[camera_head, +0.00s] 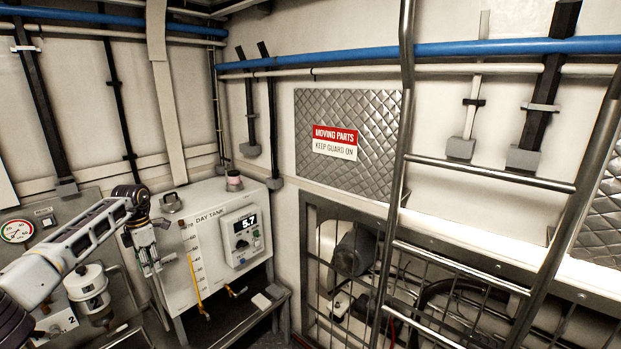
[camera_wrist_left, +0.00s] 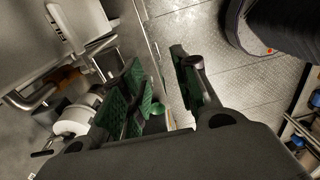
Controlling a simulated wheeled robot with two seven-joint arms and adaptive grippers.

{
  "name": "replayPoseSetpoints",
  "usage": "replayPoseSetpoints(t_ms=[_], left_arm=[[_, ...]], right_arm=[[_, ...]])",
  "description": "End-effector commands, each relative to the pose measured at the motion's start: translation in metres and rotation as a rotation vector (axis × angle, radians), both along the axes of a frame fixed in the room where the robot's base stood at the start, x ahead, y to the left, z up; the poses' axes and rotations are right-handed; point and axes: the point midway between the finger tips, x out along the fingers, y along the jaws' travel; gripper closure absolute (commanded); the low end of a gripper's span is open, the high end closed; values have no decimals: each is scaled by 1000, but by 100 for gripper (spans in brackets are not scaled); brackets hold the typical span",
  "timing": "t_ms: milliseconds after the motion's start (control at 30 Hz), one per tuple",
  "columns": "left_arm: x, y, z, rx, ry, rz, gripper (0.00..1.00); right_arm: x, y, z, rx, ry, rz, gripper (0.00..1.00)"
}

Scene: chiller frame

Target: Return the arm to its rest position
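My left arm (camera_head: 75,245) comes in from the left in the head view. Its gripper (camera_head: 151,266) hangs fingers down in front of the left side of the white day tank (camera_head: 185,265). In the left wrist view the two green-padded fingers (camera_wrist_left: 156,78) stand apart, with bare metal floor showing between their tips. I see nothing held. My right arm and gripper are not in view.
A pressure gauge (camera_head: 17,231) and a white filter housing (camera_head: 88,288) are on the left panel near my arm. The tank carries a display box (camera_head: 243,238) and yellow-handled valve (camera_head: 196,285). A metal ladder (camera_head: 398,190) stands at the right before a barred guard.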

Motion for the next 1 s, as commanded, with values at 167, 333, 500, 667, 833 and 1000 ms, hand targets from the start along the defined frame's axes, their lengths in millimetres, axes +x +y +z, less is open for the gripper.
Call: replayPoseSetpoints(t_ms=[167,333,500,667,833,1000], left_arm=[[5,-20,-20,-58,-13,7,70],[10,-45,-45,-139,-33,25,70],[16,-87,-83,-272,-57,67,70],[19,-130,-120,-418,-79,138,70],[20,-172,-155,-569,-92,237,70],[19,-208,-186,-713,-96,363,70]], right_arm=[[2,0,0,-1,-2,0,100],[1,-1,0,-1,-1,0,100],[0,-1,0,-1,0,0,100],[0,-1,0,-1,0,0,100],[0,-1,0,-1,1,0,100],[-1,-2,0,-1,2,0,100]])
